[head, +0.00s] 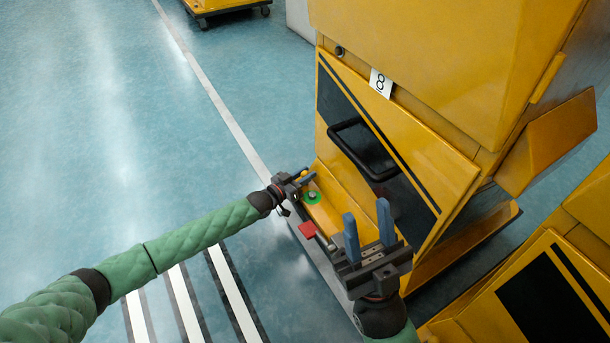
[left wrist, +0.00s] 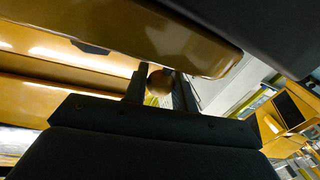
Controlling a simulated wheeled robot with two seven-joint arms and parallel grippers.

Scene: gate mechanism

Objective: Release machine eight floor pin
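The yellow machine with an "8" label (head: 381,83) stands at centre right in the head view. On its low yellow ledge, a small metal pin (head: 312,196) sits inside a green ring. A red tab (head: 307,230) sticks out near the ledge's front. My left gripper (head: 304,177) is at the ledge beside the green ring. In the left wrist view, a round brownish knob (left wrist: 160,83) fills the narrow gap between its fingers, which appear shut on it. The knob's lower part is hidden. My right gripper (head: 368,228) is open and empty, nearer the camera.
A black handle (head: 363,150) stands out from the machine's dark sloped panel. Another yellow machine (head: 545,300) stands at lower right. A wheeled yellow cart (head: 225,5) is at the top. The blue floor (head: 110,130) on the left is clear, with white lines.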

